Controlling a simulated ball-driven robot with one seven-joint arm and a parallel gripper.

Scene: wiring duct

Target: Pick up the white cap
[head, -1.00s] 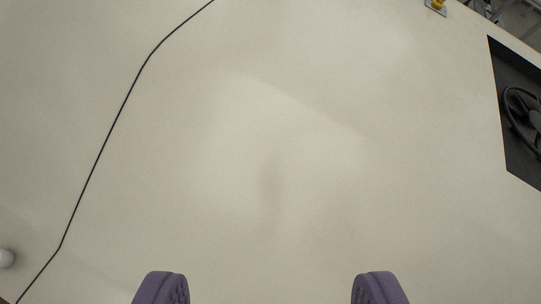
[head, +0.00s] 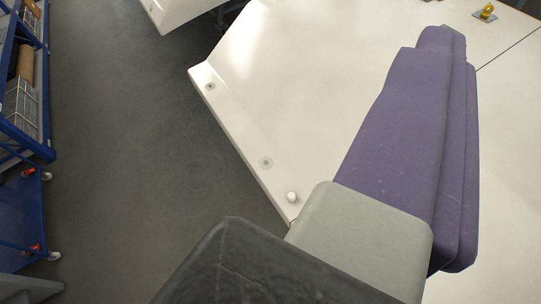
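The white cap (head: 291,197) is a small round white piece on the pale panel, close to its lower corner and edge. My gripper (head: 443,40) shows from the side, with long purple fingers on a grey block. The fingers point up the picture, over the panel, to the right of the cap. They overlap in this view, so the gap between them is hidden. The cap stands apart from the fingers, just beyond the upper left of the grey block. Nothing is seen held.
The pale panel (head: 300,80) has recessed round fittings along its left edge. Beyond that edge lies open dark floor (head: 130,140). A blue wheeled rack (head: 25,130) stands at far left. A yellow fitting (head: 487,11) sits at top right, near a thin dark line.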

